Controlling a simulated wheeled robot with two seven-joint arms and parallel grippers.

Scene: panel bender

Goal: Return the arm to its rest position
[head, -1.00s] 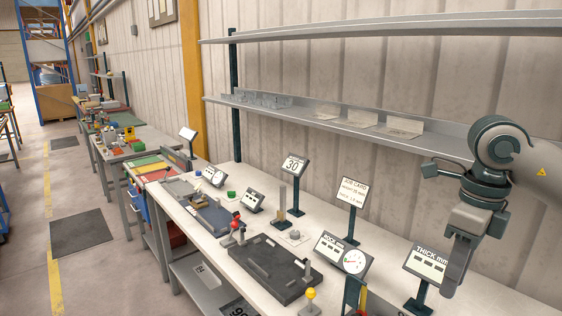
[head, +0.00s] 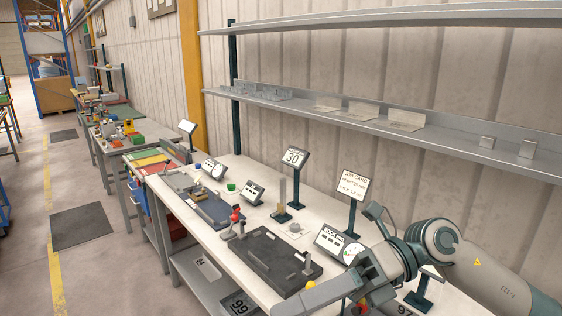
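One of my arms comes in from the right over the near end of the white bench (head: 215,213). It is my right arm, and its gripper (head: 325,294) is low at the bottom of the head view, pointing left. It is in front of the dark grey bed plate's near corner and hides part of the bench there. A long grey part of it shows, but I cannot tell whether its fingers are open or shut. No held object is visible. My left gripper is out of view.
The black bed plate (head: 270,262), a red-knobbed lever (head: 236,216), a job card stand (head: 351,190), a "30" sign (head: 294,158) and a dial gauge display (head: 335,243) stand close by. A shelf (head: 450,139) runs above. The floor aisle at left is open.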

